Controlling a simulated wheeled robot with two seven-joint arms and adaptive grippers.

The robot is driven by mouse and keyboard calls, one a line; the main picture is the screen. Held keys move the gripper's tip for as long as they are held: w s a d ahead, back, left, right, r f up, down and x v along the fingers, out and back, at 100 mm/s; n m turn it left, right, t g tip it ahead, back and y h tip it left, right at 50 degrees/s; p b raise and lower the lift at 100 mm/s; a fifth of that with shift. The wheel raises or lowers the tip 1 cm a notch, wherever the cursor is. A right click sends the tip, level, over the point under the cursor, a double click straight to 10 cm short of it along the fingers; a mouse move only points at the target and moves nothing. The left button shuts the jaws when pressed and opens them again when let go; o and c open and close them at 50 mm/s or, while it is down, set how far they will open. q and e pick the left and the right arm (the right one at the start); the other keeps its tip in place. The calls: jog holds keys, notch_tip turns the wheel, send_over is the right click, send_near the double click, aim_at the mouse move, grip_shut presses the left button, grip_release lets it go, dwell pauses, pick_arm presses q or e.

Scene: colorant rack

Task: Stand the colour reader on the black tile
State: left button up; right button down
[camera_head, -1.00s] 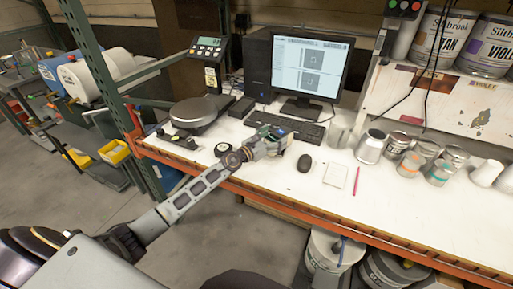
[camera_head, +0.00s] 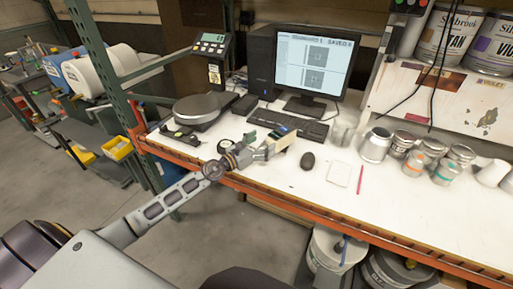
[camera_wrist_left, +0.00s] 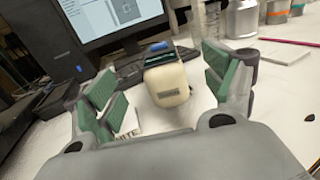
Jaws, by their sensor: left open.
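The colour reader is a cream block with a blue top part. In the left wrist view the colour reader (camera_wrist_left: 167,84) stands between the spread green finger pads of my left gripper (camera_wrist_left: 165,92), with gaps on both sides. In the head view its cream side (camera_head: 283,141) shows just beyond my left gripper (camera_head: 264,145), near the front of the bench. A white tile marked with letters ending "ITE" (camera_wrist_left: 125,138) shows below the reader, partly hidden by the gripper. Whether the reader rests on it I cannot tell. I cannot make out the black tile. My right gripper is not in view.
A keyboard (camera_head: 290,123) and monitor (camera_head: 313,65) stand behind the reader. A mouse (camera_head: 307,161), white pad (camera_head: 339,174) and pink pen (camera_head: 360,179) lie to its right. Several cans stand further right. A scale (camera_head: 197,109) and round black-and-white item (camera_head: 225,146) are left.

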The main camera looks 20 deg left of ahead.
pick_arm(q)
jog(key=shift+b+v, duration=0.35)
jog(key=shift+v, duration=0.95)
